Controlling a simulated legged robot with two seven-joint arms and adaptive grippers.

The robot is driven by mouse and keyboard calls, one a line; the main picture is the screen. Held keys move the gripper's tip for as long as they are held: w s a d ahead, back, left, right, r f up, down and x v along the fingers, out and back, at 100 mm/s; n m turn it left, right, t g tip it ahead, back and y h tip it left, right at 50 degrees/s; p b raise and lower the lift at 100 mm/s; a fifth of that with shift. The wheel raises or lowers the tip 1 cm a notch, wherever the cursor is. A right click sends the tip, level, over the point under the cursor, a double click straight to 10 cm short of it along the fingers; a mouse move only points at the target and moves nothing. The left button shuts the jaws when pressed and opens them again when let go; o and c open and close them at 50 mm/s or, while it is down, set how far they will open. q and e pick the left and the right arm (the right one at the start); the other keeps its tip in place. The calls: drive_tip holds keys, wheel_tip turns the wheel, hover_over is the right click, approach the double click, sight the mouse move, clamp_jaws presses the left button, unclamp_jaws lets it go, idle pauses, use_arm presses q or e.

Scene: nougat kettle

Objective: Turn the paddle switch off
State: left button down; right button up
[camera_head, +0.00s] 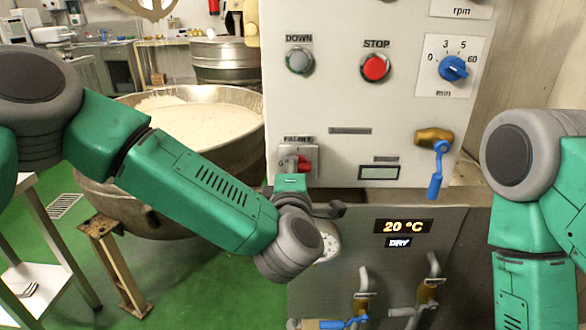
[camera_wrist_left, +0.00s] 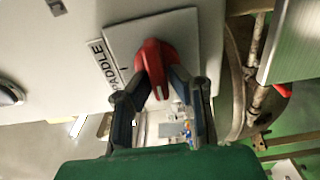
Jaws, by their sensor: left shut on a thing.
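The paddle switch is a red knob (camera_head: 303,164) on a pale square plate (camera_head: 312,151), low on the left of the control panel. In the left wrist view the red knob (camera_wrist_left: 153,58) shows large, beside the word PADDLE and an "I" mark on its plate (camera_wrist_left: 183,24). My left gripper (camera_wrist_left: 160,82) has its dark fingers on both sides of the knob and is shut on it. In the head view the left wrist hides most of the fingers. My right arm shows at the right edge, but its gripper is out of view.
The panel holds a grey DOWN button (camera_head: 299,61), a red STOP button (camera_head: 375,67), a blue timer knob (camera_head: 453,68) and a blue-handled valve (camera_head: 437,167). A display (camera_head: 403,226) reads 20 °C. A large kettle (camera_head: 250,150) of pale mass stands left, behind my left arm.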

use_arm(q)
drive_tip(key=shift+s+f, duration=0.1)
drive_tip(key=shift+f, duration=0.3)
drive_tip(key=c, duration=1.6)
unclamp_jaws()
drive_tip(key=shift+c, duration=0.2)
drive_tip(key=shift+o, duration=0.3)
drive_tip(key=shift+r, duration=0.15)
drive_tip(key=s, duration=1.2)
